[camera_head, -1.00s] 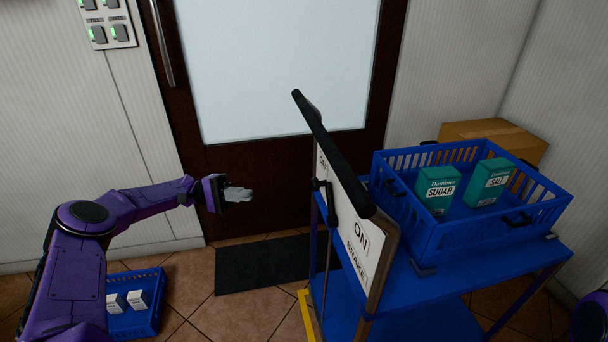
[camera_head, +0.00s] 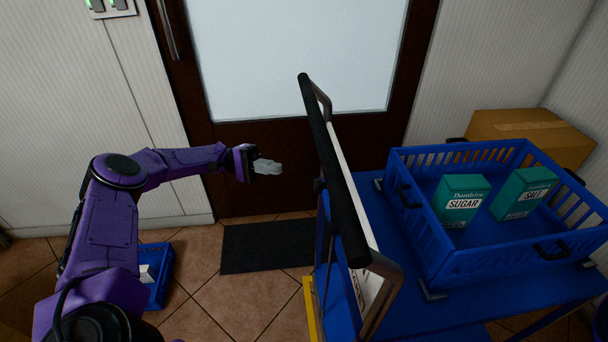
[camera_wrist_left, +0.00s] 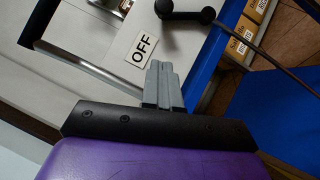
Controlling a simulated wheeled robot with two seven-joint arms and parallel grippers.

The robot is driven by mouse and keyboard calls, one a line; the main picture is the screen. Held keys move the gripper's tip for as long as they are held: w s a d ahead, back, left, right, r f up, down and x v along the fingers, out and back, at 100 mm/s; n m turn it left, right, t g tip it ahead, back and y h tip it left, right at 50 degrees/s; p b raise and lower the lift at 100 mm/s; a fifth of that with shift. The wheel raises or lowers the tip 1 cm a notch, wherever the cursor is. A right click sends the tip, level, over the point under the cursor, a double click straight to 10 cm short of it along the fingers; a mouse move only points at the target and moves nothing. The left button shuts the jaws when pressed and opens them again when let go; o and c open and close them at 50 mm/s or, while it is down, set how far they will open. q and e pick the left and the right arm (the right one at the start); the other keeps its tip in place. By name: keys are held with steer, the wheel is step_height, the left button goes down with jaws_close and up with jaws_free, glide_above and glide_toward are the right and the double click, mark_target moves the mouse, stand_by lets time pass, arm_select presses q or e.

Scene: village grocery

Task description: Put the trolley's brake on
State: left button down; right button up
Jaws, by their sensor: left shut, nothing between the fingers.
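The blue trolley (camera_head: 395,250) stands right of centre in the head view, with a black push bar (camera_head: 330,160) and an upright white board seen nearly edge-on. In the left wrist view the board carries an OFF label (camera_wrist_left: 140,47). A black lever handle (camera_wrist_left: 187,15) lies just above and right of that label, with a thin rod (camera_wrist_left: 270,60) running down right from it. My left gripper (camera_head: 268,167) is shut and empty, left of the push bar and apart from it. In the left wrist view its fingertips (camera_wrist_left: 163,66) point towards the label and lever. My right gripper is not in view.
A cardboard box (camera_head: 530,130) is behind. Another blue crate (camera_head: 160,275) is on the floor beside my left arm. A dark mat (camera_head: 265,247) lies before the door.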

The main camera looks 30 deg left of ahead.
arm_select(q)
steer(key=s+d+r+p, duration=0.2)
steer(key=d+p, duration=0.4)
steer(key=d, duration=0.4)
steer(key=shift+s+d+r, duration=0.3)
steer(key=shift+d+r, duration=0.1)
steer(key=shift+r, duration=0.15)
